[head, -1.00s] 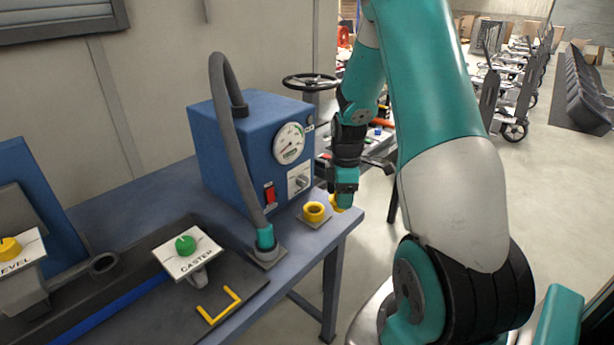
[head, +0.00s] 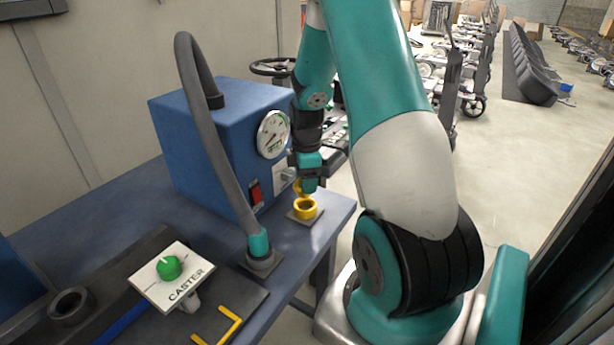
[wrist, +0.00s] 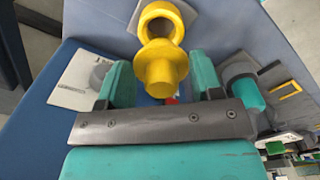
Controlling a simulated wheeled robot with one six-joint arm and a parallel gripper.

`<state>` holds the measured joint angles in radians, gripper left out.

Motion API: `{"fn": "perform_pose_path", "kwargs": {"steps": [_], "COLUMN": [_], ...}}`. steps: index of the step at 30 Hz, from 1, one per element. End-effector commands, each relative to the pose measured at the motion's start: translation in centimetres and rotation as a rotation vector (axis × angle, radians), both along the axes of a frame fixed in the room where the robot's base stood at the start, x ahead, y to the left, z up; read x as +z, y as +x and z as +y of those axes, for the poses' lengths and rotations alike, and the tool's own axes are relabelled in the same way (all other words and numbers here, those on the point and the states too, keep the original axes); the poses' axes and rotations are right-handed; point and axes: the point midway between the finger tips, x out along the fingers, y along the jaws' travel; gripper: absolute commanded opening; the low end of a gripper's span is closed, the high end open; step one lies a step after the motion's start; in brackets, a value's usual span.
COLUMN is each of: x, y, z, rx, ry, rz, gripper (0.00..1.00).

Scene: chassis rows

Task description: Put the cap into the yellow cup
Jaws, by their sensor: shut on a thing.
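The yellow cup (head: 305,209) is a short open ring on a small grey plate at the bench's front right corner. It also shows at the top of the wrist view (wrist: 150,14). My gripper (head: 307,184) is just above the cup, its teal fingers shut on the yellow cap (head: 299,188). In the wrist view the cap (wrist: 163,67) is a stepped round piece between the two fingers. There it overlaps the cup's near rim, and the cup's opening shows beyond it.
A blue box (head: 218,140) with a gauge and red switch stands behind the cup. A grey hose (head: 215,140) curves down to a teal fitting (head: 259,246) left of the cup. A CASTER sign (head: 172,276) with a green knob stands front left. The bench edge is close at right.

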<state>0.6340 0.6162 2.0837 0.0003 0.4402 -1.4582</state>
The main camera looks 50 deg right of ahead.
Motion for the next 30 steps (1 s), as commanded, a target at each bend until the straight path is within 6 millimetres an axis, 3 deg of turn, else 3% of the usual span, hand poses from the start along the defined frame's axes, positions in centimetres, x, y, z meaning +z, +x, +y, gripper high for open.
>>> {"fn": "perform_pose_path", "kwargs": {"steps": [1,6,30], "x": [-1.13,-2.08,-2.04], "y": [-0.03,-0.06,-0.26], "z": [-0.02,-0.1,-0.32], "rx": [-0.001,-0.002,-0.018], "ry": [0.0,0.0,0.002], "rz": [0.0,0.0,0.001], "gripper": [0.37,0.37,0.37]}}
